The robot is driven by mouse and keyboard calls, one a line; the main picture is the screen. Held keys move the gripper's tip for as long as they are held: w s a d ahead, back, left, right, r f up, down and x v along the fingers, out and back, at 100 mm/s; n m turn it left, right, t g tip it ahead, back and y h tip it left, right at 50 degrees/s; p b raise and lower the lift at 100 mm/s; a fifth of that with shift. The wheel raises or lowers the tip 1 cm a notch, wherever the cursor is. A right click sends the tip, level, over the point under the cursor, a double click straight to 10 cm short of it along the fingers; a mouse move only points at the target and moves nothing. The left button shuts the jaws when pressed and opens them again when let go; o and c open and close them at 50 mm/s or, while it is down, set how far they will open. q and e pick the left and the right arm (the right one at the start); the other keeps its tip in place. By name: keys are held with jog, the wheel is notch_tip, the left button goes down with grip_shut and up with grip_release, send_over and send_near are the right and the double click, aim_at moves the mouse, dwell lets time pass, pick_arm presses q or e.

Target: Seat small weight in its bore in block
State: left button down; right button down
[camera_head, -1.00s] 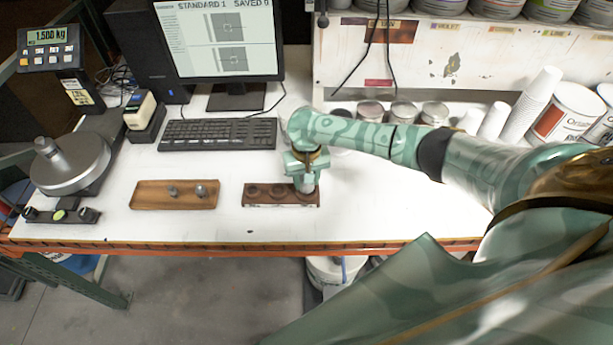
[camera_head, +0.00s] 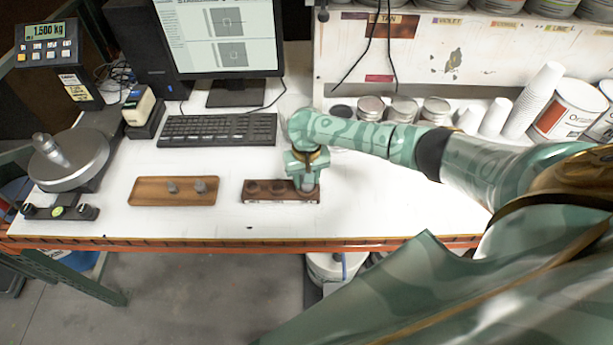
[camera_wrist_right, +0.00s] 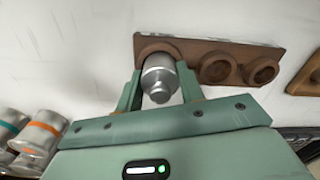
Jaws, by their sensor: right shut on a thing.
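The small weight (camera_wrist_right: 158,78) is a shiny silver cylinder with a knob facing the wrist camera. My right gripper (camera_wrist_right: 160,90) is shut on it, one finger on each side. The brown block (camera_wrist_right: 237,45) has a row of round bores; in the head view it lies on the table (camera_head: 255,199). The weight is at the block's end bore, the right one in the head view. Its far end meets the bore's rim, but how deep it sits is hidden. In the head view my right gripper (camera_head: 306,183) points down over that end. My left gripper is not in view.
A wooden tray (camera_head: 150,197) with two metal weights stands left of the block. A scale (camera_head: 70,165) with a metal weight on it is at far left. The keyboard (camera_head: 218,129) lies behind; tins and paper cups (camera_head: 537,98) stand at back right. The table front is mostly clear.

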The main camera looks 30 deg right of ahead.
jog(key=shift+f, duration=0.35)
jog(key=c, duration=0.8)
grip_release()
notch_tip(320, 180, up, 16)
jog(key=p, duration=0.5)
jog(key=shift+r, duration=0.15)
